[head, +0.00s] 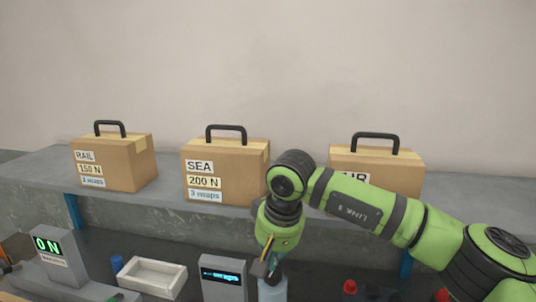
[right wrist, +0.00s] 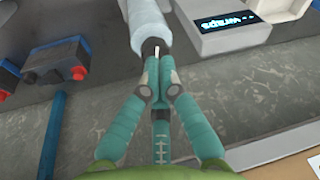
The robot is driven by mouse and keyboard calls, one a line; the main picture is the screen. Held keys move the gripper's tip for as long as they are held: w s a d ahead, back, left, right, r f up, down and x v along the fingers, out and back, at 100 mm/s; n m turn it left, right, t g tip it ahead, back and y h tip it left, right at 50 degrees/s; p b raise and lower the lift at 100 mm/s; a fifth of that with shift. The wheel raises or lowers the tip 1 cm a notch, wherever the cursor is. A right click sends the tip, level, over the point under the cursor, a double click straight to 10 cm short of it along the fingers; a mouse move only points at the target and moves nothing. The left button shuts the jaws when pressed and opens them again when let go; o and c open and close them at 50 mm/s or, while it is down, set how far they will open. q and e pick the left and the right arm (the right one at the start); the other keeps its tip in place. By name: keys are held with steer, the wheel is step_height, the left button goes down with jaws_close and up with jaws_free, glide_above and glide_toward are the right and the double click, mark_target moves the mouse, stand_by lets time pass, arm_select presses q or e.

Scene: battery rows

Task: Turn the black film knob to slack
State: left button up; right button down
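The film roll (right wrist: 147,22) is a pale cylinder in the right wrist view; it also shows low in the head view (head: 272,291). The black film knob (right wrist: 150,46) shows as a small dark piece with a white mark at the roll's near end, mostly hidden by my fingertips. My right gripper (right wrist: 158,67) has its fingers nearly together at the knob and looks shut on it. In the head view my right gripper (head: 267,262) points down over the roll. My left gripper is not in view.
Cartons marked RAIL (head: 112,165), SEA (head: 225,172) and a partly hidden one (head: 400,170) stand on the back shelf. A 0 N display (head: 47,245), a white tray (head: 152,278) and a lit display box (head: 222,275) stand left of the roll. Red-knobbed blocks (right wrist: 55,62) are nearby.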

steer(key=shift+n+h, duration=0.4)
steer(key=shift+n, duration=0.3)
steer(key=f+b, duration=0.1)
steer(key=f, duration=0.1)
steer(key=d+f+b, duration=0.1)
steer(key=f+b, duration=0.3)
steer(key=shift+w+d+f, duration=0.2)
steer(key=shift+w+f, duration=0.1)
steer(key=shift+w, duration=0.05)
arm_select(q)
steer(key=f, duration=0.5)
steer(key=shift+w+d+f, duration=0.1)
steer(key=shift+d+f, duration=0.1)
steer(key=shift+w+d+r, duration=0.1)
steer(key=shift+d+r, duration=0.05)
arm_select(e)
steer(key=shift+w+r, duration=0.1)
steer(key=shift+w, duration=0.05)
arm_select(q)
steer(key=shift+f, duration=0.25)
arm_select(e)
steer(key=shift+w+d, duration=0.1)
steer(key=shift+d, duration=0.15)
arm_select(q)
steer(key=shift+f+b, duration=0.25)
steer(key=shift+b, duration=0.15)
arm_select(e)
steer(key=shift+s+d, duration=0.1)
steer(key=shift+s, duration=0.2)
